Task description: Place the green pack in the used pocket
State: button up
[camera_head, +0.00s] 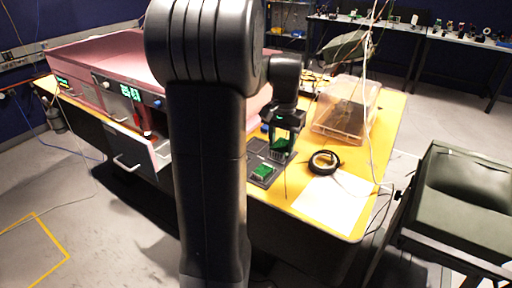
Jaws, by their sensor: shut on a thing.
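My gripper (282,137) is over the right part of the table, pointing down, shut on a green pack (280,145). The pack is small and partly hidden by the fingers. Below and around it in the picture is a dark tray (254,158) with pockets. I cannot tell whether the held pack touches the tray. A second green pack (262,170) sits in the tray's near pocket. No pocket label is readable. My upper arm hides the tray's left surroundings.
The yellow tabletop (385,130) holds a clear plastic box (347,108), a black tape roll (324,162) and a white sheet (330,204).

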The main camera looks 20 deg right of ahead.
aim_at(257, 146)
jog(key=i, duration=1)
